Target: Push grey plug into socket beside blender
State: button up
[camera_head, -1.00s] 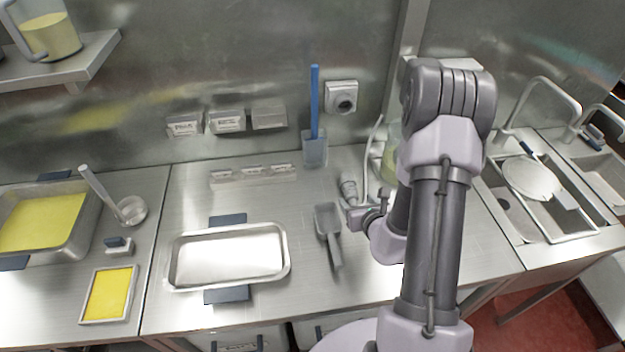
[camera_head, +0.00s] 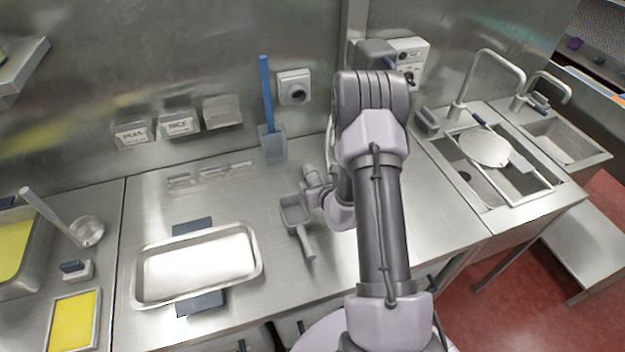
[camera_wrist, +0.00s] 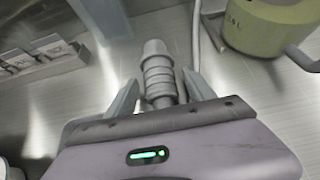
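The grey plug (camera_wrist: 158,75) has a ribbed body and lies between my gripper's fingers in the wrist view. In the head view the plug (camera_head: 310,173) is on the steel counter, left of my arm. My gripper (camera_wrist: 160,78) is open around it, with a narrow gap seen on both sides. The round dark socket in a pale square housing (camera_head: 294,88) is on the back wall above the plug. A yellow-green vessel, seemingly the blender (camera_wrist: 262,25), stands at upper right in the wrist view. My arm hides it in the head view.
A grey scoop (camera_head: 297,218) lies close to my gripper. A pale cable (camera_wrist: 196,35) runs beside the plug. An empty tray (camera_head: 140,282) lies left; a sink (camera_head: 470,178) is right.

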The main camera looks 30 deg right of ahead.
aim_at(316, 180)
grip_shut()
notch_tip(316, 180, up, 5)
jog(key=p, duration=0.4)
jog(key=shift+r, duration=0.15)
